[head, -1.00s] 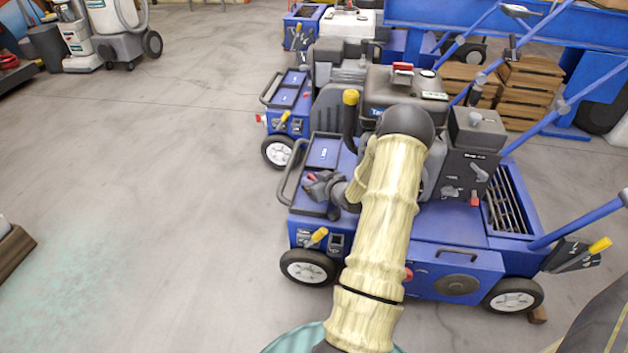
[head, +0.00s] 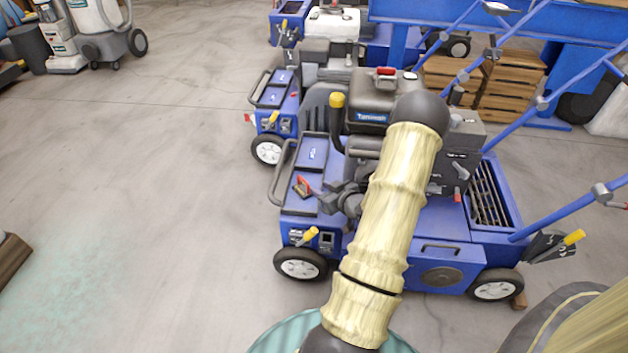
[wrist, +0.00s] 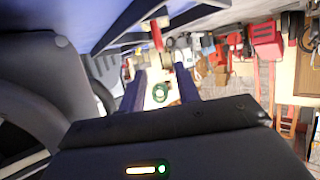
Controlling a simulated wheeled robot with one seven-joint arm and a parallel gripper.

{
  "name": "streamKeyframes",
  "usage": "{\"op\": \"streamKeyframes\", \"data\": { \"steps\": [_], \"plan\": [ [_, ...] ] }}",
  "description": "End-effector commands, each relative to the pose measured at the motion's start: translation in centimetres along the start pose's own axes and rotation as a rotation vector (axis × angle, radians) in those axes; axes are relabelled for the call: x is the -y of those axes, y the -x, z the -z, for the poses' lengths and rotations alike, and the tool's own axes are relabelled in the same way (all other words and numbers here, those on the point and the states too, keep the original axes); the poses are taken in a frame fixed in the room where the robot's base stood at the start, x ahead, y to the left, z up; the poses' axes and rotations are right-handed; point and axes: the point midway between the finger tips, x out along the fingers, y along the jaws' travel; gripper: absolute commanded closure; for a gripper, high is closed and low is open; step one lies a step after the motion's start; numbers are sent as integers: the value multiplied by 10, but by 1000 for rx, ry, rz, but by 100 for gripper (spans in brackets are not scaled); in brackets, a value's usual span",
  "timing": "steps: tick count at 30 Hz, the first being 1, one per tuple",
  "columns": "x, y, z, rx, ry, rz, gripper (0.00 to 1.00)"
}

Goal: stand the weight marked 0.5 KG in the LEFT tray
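A small red and brown thing (head: 301,187) shows at the tips of my gripper (head: 318,189) in the head view, over the front deck of the near blue machine. Any mark on it is too small to read. The near machine's dark front tray (head: 313,155) lies just behind my gripper and bears a blue label. No 0.5 KG marking is legible.
The near blue machine (head: 437,274) has an engine (head: 368,118) and raised handlebars at right. A second blue machine (head: 270,118) stands behind it. Wooden pallets (head: 510,90) are at the back right. Grey floor (head: 150,190) is clear at left.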

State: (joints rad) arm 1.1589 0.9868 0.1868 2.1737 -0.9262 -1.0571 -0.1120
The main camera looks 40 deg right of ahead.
Motion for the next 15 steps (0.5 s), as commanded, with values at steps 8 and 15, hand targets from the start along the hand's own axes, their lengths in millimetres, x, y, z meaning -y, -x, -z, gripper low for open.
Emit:
{"op": "streamKeyframes", "data": {
  "steps": [8,15],
  "plan": [
    [0,11,0,-1,0,1,67],
    [0,11,0,-1,0,1,67]
  ]
}}
